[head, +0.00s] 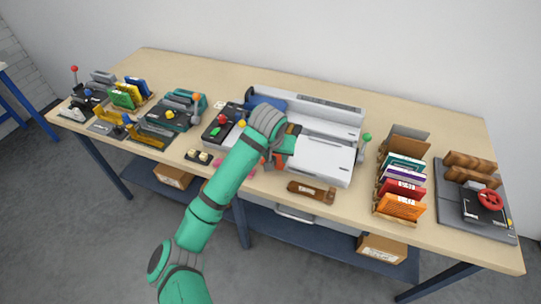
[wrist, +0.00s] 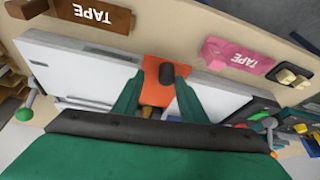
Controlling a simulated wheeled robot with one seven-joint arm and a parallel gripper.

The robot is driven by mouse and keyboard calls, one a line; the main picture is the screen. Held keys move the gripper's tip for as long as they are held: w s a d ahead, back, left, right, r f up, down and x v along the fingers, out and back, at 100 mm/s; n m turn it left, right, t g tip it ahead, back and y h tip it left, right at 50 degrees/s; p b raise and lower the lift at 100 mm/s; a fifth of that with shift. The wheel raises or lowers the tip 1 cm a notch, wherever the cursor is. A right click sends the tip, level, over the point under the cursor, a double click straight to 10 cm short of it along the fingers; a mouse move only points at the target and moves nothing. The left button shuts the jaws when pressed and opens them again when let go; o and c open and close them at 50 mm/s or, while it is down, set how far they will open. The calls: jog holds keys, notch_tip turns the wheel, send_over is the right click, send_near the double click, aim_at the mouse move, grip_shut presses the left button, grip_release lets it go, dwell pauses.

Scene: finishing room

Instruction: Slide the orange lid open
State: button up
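The orange lid (wrist: 154,94) shows in the wrist view as a flat orange panel with a dark rounded knob (wrist: 167,74) on it. It lies between white panels of the white machine (wrist: 80,74). My gripper (wrist: 160,82) is open, with one teal finger on each side of the lid and knob. I cannot tell whether the fingers touch anything. In the head view my gripper (head: 284,147) is over the middle of the white machine (head: 322,160), and my arm hides most of the lid there.
A brown tape block (head: 312,192) lies at the front edge, and a pink tape block (wrist: 240,59) lies near the lid. A green-knobbed lever (head: 366,138) stands right of the machine. Colourful folders (head: 403,188) stand farther right. The table's back strip (head: 215,76) is clear.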

jog(key=shift+a, duration=0.4)
jog(key=shift+s+a+r, duration=0.1)
jog(key=shift+s+r, duration=0.05)
jog(key=shift+r, duration=0.25)
jog(key=v, duration=1)
